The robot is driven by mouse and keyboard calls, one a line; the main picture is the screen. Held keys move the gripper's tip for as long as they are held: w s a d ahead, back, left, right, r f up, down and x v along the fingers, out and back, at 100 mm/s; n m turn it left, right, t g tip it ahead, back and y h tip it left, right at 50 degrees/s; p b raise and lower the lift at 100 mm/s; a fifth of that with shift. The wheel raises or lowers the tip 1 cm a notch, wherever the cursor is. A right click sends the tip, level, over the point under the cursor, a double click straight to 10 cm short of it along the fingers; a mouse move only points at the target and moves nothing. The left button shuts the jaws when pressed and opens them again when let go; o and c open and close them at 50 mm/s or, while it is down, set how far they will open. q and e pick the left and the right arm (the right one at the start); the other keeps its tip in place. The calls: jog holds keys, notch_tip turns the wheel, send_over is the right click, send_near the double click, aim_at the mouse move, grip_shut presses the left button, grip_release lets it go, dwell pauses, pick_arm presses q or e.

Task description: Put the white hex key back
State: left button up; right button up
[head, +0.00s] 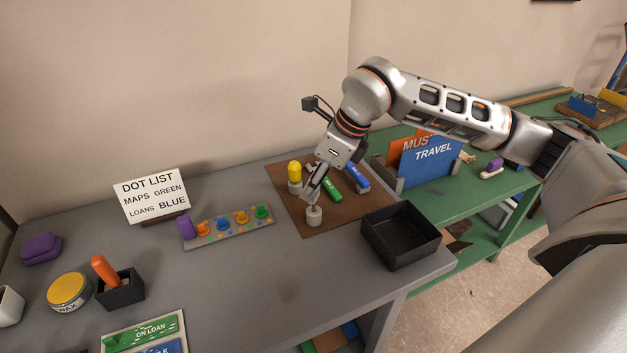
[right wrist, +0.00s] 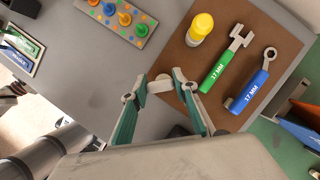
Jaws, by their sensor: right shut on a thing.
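My right gripper (head: 315,196) reaches down over the near part of the brown mat (head: 335,222). Its teal-sided fingers (right wrist: 161,90) are shut on a small white piece (right wrist: 160,85), which looks like the white hex key; the fingers hide much of it. A short pale round stand (head: 314,214) is directly below the fingertips in the head view. I cannot tell whether the key is in the stand or just above it. A yellow-topped piece (head: 294,171) stands upright on a similar pale base behind the gripper. My left gripper is not in view.
A green wrench (head: 331,189) and a blue wrench (head: 357,177) lie on the mat. An empty black tray (head: 402,240) sits to the right at the table edge. A pegboard (head: 228,224) and a dot list sign (head: 152,195) are to the left.

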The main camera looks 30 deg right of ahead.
jog(key=shift+f+b, duration=0.65)
jog(key=shift+f, duration=0.5)
jog(key=o, duration=1.2)
jog(key=shift+o, duration=0.5)
jog(key=o, duration=0.8)
jog(key=shift+r, duration=0.1)
